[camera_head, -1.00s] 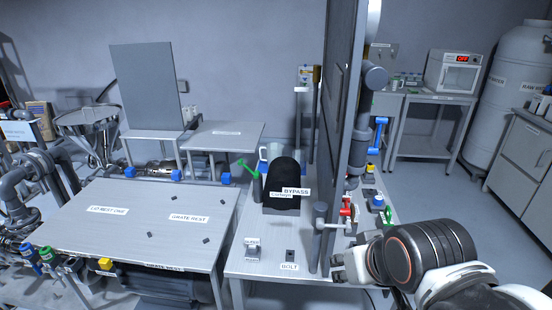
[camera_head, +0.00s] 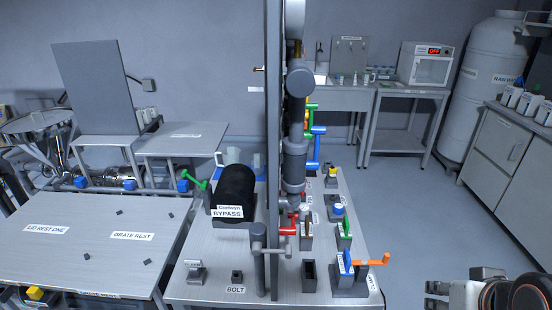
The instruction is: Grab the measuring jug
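A pale, translucent vessel with a handle (camera_head: 224,157), which looks like the measuring jug, stands at the back of the middle bench. The black bypass cylinder hides its lower part. A second pale vessel (camera_head: 258,161) stands just right of it, partly hidden by the upright panel. I cannot tell for certain which is the jug. My gripper (camera_head: 458,287) is at the bottom right, far from both vessels and on the other side of the panel. It is cut off by the picture's lower edge, so its opening is unclear.
The tall dark panel (camera_head: 273,130) and the grey pipework (camera_head: 297,130) rise between my gripper and the vessels. An orange-handled valve (camera_head: 370,262) is near the bench's right edge. The floor (camera_head: 410,215) to the right is clear.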

